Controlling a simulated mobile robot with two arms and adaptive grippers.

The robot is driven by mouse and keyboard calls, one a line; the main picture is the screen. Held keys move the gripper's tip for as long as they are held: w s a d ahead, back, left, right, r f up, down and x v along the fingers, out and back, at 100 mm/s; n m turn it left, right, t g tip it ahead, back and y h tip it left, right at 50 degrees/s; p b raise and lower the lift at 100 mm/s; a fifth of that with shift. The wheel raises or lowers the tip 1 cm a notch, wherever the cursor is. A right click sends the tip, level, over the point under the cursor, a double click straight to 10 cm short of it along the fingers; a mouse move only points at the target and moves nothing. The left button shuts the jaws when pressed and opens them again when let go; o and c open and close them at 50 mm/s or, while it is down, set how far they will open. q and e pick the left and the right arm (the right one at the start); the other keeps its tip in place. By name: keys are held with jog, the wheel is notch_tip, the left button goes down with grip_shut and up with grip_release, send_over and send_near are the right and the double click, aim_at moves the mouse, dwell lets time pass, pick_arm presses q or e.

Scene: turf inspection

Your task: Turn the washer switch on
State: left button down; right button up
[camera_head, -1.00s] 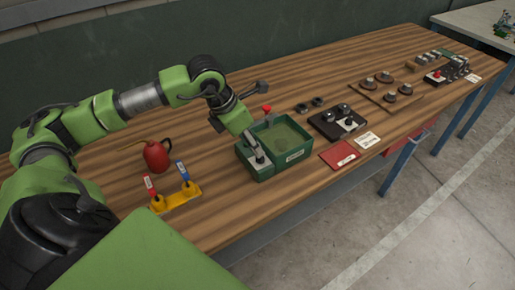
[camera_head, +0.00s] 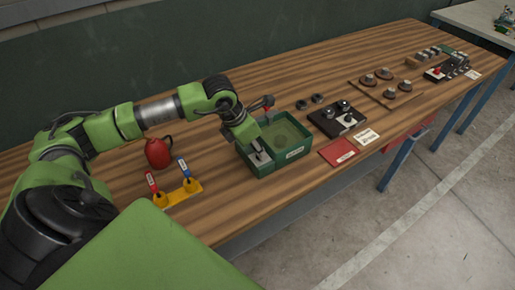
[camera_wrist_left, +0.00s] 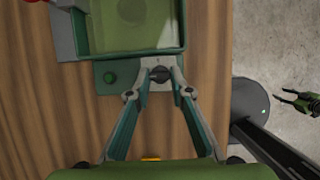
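The washer is a green open box (camera_head: 300,157) with a basin, standing on the wooden table. In the left wrist view its rim (camera_wrist_left: 187,30) shows at the top. Its switch is a dark knob (camera_wrist_left: 160,74) on a pale plate at the washer's near end. My left gripper (camera_head: 258,155) points down over that end in the head view. Contact cannot be told. My right gripper (camera_wrist_left: 284,97) is small at the right edge, over the floor, its tips apart.
A red can (camera_head: 158,153) and a yellow stand (camera_head: 178,195) with red and blue tagged pieces are left of the washer. A black device (camera_head: 336,118) and red card (camera_head: 337,152) lie to the right.

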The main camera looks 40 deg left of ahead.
pick_arm(q)
jog(key=shift+a+f+m+b, duration=0.15)
jog(key=shift+m+b, duration=0.15)
jog(key=shift+b, duration=0.3)
jog(key=shift+w+m+h+b, duration=0.15)
jog(key=shift+m+h+b, duration=0.35)
jog(key=shift+m+b, duration=0.65)
jog(key=m+g+h+b, duration=0.1)
jog(key=m+b, duration=0.1)
jog(key=m, duration=0.1)
jog(key=shift+w+a+m, duration=0.1)
jog(key=shift+m, duration=0.15)
jog(key=m+b, duration=0.1)
jog(key=m+g, duration=0.1)
jog(key=m, duration=0.1)
jog(key=m+g+h+b, duration=0.1)
jog(key=m, duration=0.1)
jog(key=shift+w+b, duration=0.25)
jog(key=shift+b, duration=0.1)
jog(key=m+g+b, duration=0.1)
jog(key=m, duration=0.2)
jog(key=shift+w+m+g, duration=0.1)
jog(key=shift+m+g, duration=0.3)
jog(key=shift+m+g+b, duration=0.4)
jog(key=shift+m+b, duration=0.05)
jog(key=shift+m, duration=0.75)
jog(key=shift+y, duration=0.3)
